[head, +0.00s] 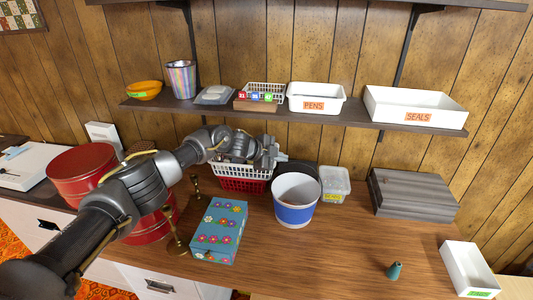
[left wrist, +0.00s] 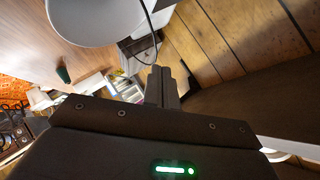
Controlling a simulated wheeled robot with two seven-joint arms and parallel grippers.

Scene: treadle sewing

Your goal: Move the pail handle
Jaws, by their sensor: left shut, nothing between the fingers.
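The pail (head: 296,201), white with a blue band, stands upright on the wooden table. It also shows in the left wrist view (left wrist: 95,22) at the top. Its thin dark handle (left wrist: 149,20) curves down beside the pail in the left wrist view; in the head view I cannot make it out. My left gripper (head: 272,152) is behind and left of the pail, above the red and white baskets. It is shut and empty. In the left wrist view its fingertips (left wrist: 161,75) lie close below the handle in the picture; I cannot tell whether they touch. My right gripper is out of view.
A shelf (head: 215,107) with bins runs just above and behind my left gripper. A flowered blue box (head: 220,232), brass candlesticks (head: 178,243), a clear tub (head: 335,184) and a grey wooden box (head: 412,193) surround the pail. The table right of the pail is mostly clear.

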